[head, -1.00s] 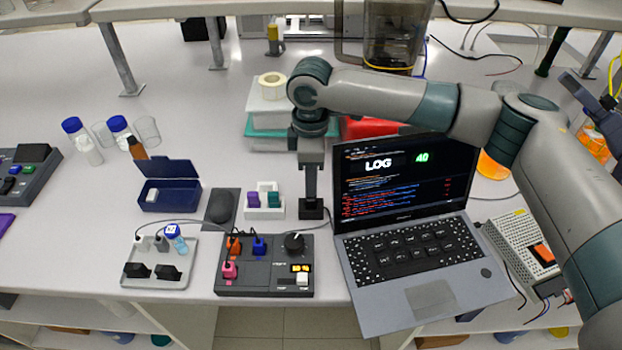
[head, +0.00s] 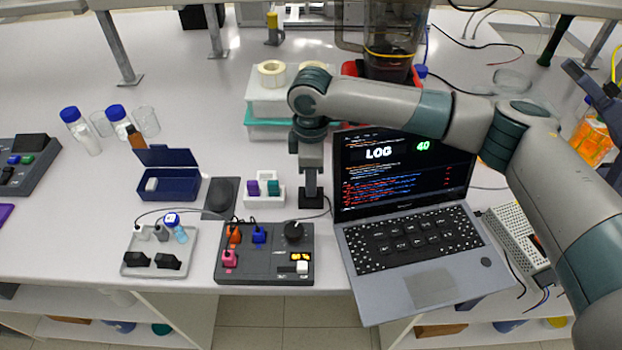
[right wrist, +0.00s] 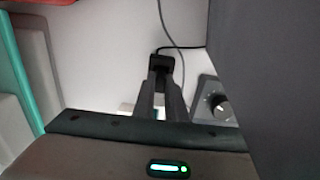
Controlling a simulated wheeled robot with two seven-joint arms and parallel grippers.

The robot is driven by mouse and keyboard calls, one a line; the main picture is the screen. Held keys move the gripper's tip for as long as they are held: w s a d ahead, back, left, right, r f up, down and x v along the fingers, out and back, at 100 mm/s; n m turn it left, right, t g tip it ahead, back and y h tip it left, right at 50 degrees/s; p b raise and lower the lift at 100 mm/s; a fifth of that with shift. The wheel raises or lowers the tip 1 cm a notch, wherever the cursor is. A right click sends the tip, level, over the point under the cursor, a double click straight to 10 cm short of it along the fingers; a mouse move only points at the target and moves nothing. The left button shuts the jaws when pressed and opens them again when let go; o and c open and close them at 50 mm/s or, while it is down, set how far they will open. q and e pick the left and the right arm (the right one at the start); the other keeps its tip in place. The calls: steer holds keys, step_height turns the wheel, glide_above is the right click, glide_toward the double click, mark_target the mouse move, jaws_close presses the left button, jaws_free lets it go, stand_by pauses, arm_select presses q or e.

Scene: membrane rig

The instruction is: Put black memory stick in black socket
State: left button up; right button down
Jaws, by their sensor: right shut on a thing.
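My right gripper (head: 311,190) points down at a small black block with a cable, the black socket (head: 312,200), right of the white holder. In the right wrist view the two dark fingers (right wrist: 162,82) reach to the black socket (right wrist: 161,60), and its cable runs away behind. The fingers are closed together on something at the socket. The black memory stick is hidden between or below the fingers, so I cannot tell how deep it sits. My left gripper is out of view.
The white holder (head: 272,201) carries purple and teal sticks. A dark control box (head: 265,273) with coloured plugs stands in front. The open laptop (head: 415,240) stands close to the right. A grey tray (head: 188,238) and an open blue box (head: 170,190) lie left.

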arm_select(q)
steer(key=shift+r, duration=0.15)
arm_select(e)
steer(key=shift+f, duration=0.1)
stand_by(0.4)
steer(key=c, duration=1.7)
jaws_free()
